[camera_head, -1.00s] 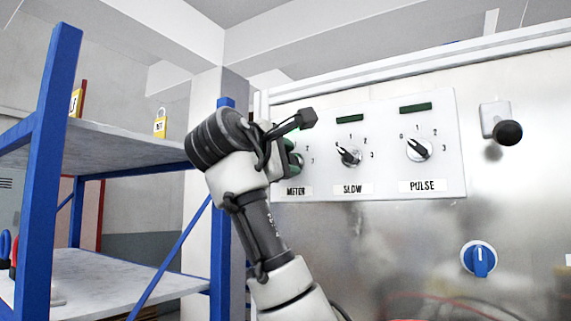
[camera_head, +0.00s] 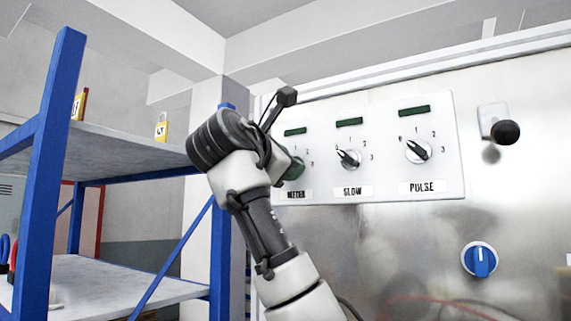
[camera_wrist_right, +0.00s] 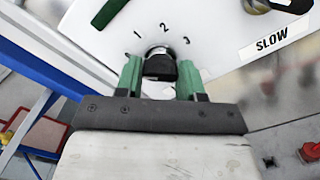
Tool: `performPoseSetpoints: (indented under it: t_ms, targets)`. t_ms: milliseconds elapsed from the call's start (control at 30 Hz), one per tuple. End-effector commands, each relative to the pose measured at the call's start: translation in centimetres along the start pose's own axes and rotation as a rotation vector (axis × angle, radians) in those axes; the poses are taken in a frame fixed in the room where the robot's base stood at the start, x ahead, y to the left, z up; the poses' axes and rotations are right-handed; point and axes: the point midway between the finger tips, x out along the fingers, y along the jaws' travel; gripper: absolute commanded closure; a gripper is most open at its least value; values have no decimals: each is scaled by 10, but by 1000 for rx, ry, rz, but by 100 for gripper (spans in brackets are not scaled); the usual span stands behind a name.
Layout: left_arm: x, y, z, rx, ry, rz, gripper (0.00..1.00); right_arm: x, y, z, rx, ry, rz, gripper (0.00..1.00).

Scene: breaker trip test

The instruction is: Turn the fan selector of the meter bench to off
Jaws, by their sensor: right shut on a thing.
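A white panel (camera_head: 385,183) on the metal bench front carries three selector knobs with dark pointers, labelled METER, SLOW and PULSE. My right gripper (camera_wrist_right: 160,74) is shut on the METER knob (camera_wrist_right: 160,66), with one green finger on each side of it. Numbers 1, 2 and 3 show around that knob; which mark its pointer is at, I cannot tell. In the head view my right gripper (camera_head: 293,168) hides most of this knob. The SLOW knob (camera_head: 348,158) and PULSE knob (camera_head: 418,151) are untouched. No label reading fan shows. My left gripper is not in view.
A blue rotary knob (camera_head: 479,260) sits lower right on the metal front. A black ball-ended handle (camera_head: 507,132) sticks out at the upper right. A blue-framed shelf (camera_head: 100,146) with yellow padlocks stands close at the left of my arm.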

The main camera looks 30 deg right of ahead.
Motion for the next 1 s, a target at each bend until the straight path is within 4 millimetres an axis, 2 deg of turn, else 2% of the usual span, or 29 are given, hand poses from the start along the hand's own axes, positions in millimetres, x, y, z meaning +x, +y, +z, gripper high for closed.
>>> performPoseSetpoints:
  t_ms: [333,367,500,833,1000]
  targets:
    - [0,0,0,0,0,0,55,0,-1,-3,-9,4,-5,85]
    - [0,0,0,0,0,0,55,0,-1,-3,-9,5,-5,59]
    - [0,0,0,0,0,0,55,0,-1,-3,-7,4,-4,37]
    - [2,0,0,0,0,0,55,-3,0,-2,-4,2,-1,36]
    - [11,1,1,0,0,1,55,-26,-2,-3,-4,3,2,36]
